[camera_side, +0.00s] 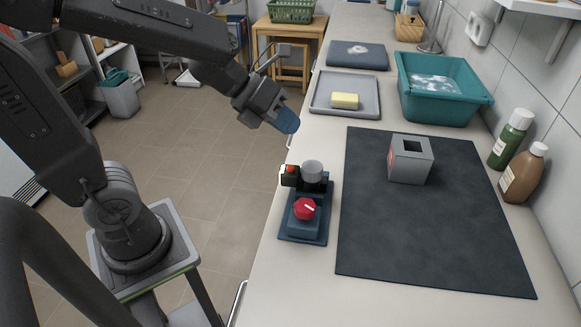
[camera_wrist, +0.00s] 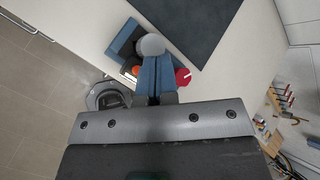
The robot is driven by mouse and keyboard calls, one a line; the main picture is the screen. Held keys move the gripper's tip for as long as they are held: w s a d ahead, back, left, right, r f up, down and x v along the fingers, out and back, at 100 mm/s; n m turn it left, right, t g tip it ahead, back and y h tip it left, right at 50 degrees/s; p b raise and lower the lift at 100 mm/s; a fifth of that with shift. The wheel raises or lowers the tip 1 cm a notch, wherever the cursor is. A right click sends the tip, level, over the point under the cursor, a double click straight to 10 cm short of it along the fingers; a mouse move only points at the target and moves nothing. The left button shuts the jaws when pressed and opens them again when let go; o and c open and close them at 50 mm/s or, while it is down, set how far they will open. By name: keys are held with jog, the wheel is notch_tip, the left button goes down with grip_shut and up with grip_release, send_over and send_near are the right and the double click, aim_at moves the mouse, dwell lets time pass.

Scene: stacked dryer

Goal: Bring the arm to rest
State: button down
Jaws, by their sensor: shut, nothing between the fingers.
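My arm reaches in from the left in the side view. My gripper (camera_side: 286,122) is shut and empty, with blue fingertips pointing down and to the right. It hangs in the air by the counter's left edge, beyond the control box and apart from it. In the wrist view my gripper (camera_wrist: 156,88) shows as two blue fingers pressed together. The blue control box (camera_side: 305,222) has a red knob (camera_side: 305,208), a grey round cap (camera_side: 312,171) and a small black block with an orange-red button (camera_side: 291,170). In the wrist view the red knob (camera_wrist: 182,77) is right of the fingers.
A grey box with a square opening (camera_side: 410,160) stands on the dark mat (camera_side: 430,235). Behind are a grey tray (camera_side: 323,103) with a yellow sponge (camera_side: 344,101) and a teal basin (camera_side: 440,105). Two bottles (camera_side: 511,138) stand by the wall. Floor lies open left of the counter.

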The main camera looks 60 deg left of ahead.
jog(key=a+r+n+t+y, duration=0.2)
jog(key=r+n+t+y, duration=0.15)
jog(key=n, duration=0.65)
jog(key=a+r+n+t+y, duration=0.2)
jog(key=a+r+n+y, duration=0.15)
jog(key=n, duration=0.65)
jog(key=s+d+f+n+g+h, duration=0.1)
jog(key=s+d+f+n+g, duration=0.1)
jog(key=s+n, duration=0.4)
jog(key=s+d+f+n+g, duration=0.2)
jog(key=s+d+n+g, duration=0.2)
jog(key=s+n+g, duration=0.1)
jog(key=s+n, duration=0.1)
jog(key=n, duration=0.1)
jog(key=shift+s+d+n+g+h, duration=0.15)
jog(key=shift+d+n+g+h, duration=0.15)
jog(key=shift+g+h, duration=0.1)
